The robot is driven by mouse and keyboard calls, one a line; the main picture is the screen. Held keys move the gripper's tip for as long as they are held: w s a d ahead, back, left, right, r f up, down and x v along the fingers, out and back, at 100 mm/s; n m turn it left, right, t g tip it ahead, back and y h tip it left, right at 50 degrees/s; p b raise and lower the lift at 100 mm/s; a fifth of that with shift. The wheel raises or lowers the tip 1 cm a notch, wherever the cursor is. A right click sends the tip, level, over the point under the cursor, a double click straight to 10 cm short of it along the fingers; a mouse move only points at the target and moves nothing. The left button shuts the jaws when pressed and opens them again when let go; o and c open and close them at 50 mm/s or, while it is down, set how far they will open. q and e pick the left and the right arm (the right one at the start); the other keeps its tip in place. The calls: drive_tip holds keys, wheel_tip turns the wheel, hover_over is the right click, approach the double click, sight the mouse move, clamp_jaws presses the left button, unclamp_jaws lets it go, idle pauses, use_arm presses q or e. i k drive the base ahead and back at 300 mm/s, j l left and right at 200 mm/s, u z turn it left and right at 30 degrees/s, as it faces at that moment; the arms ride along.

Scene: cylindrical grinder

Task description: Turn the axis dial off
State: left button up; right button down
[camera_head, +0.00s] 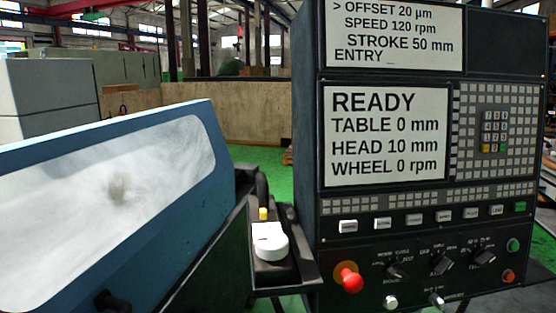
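Three black rotary dials sit in a row on the lower part of the dark control panel: a left dial (398,270), a middle dial (441,264) and a right dial (484,257). Small white lettering surrounds each. The lettering by the middle dial seems to include "OFF", but most labels are too small to read, so I cannot tell for sure which is the axis dial or where its pointer stands. The upper screen (393,37) shows offset, speed and stroke. The lower screen (386,135) reads READY. Neither gripper is in view.
A red knob (350,279) sticks out left of the dials. A silver knob (390,302) and a lever (437,299) are below. Green (514,245) and orange (508,276) buttons are at right. A white-topped device (269,241) and a blue machine cover (190,110) stand left.

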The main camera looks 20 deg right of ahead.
sight(439, 262)
drive_tip(key=z, duration=1.4)
